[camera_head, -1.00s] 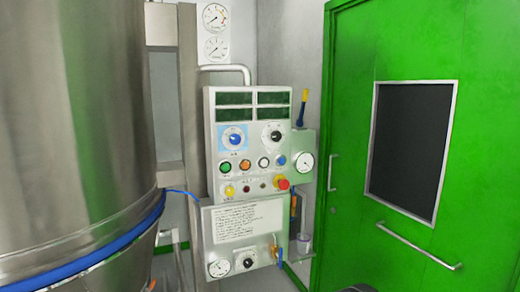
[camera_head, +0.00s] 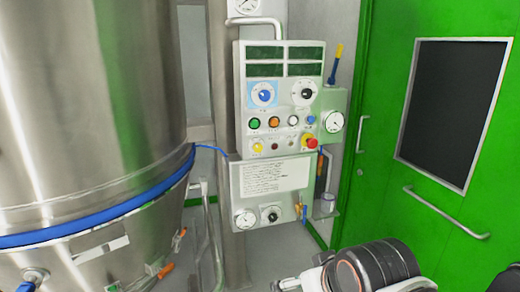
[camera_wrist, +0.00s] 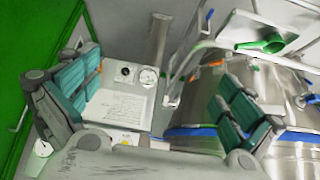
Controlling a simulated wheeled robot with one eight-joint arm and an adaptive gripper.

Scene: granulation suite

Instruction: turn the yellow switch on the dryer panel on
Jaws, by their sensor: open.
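The dryer panel (camera_head: 242,110) is a pale upright box with dark displays, dials and coloured buttons. My gripper's fingers are not visible in the head view.
A large steel vessel (camera_head: 90,100) with a blue band (camera_head: 95,222) stands left of the panel. A green door (camera_head: 400,185) with a horizontal handle (camera_head: 445,213) is at the right. A lower box with a gauge (camera_head: 244,218) hangs under the panel. A blue cable (camera_head: 210,149) runs between vessel and panel.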

